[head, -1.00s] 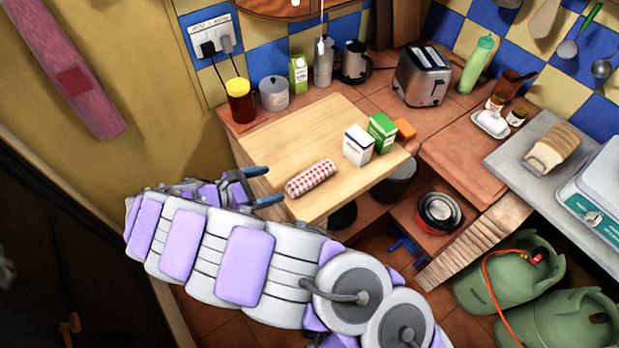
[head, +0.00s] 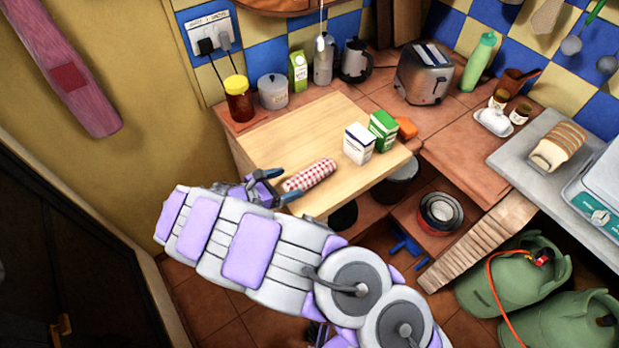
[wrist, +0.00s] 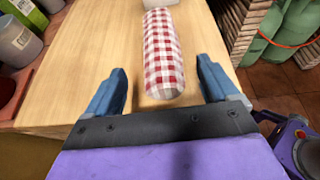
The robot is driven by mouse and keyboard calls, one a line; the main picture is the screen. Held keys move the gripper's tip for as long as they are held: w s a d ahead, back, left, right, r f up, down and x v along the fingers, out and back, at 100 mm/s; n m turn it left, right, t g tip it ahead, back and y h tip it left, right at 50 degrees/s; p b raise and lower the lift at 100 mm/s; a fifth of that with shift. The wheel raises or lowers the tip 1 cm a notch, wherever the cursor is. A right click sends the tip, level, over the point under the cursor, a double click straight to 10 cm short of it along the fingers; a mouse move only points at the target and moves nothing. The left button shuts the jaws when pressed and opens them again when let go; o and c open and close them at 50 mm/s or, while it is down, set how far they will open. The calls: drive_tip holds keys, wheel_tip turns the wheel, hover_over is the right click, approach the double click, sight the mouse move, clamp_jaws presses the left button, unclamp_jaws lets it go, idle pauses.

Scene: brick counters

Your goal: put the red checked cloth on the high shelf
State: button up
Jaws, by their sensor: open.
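The red checked cloth (head: 309,175) is a rolled bundle lying on the light wooden board (head: 290,134) on the counter. It also shows in the wrist view (wrist: 163,55), its near end between the tips of my gripper (wrist: 161,88). In the head view my gripper (head: 281,184) is at the left end of the roll, with its blue fingers apart. The fingers sit on either side of the near end, with gaps visible on both sides. No high shelf can be made out for certain in either view.
A white box (head: 359,144) and a green box (head: 383,131) stand beyond the cloth. A red jar with a yellow lid (head: 238,99) and a grey pot (head: 272,91) stand at the back left. A toaster (head: 424,73) is farther right.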

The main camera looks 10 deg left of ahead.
sight(298, 179)
drive_tip(key=b+x, duration=0.2)
drive_tip(key=x, duration=0.3)
drive_tip(key=shift+w+d+f, duration=0.15)
drive_tip(key=shift+w, duration=0.05)
drive_tip(key=c, duration=1.2)
drive_tip(key=shift+o, duration=0.2)
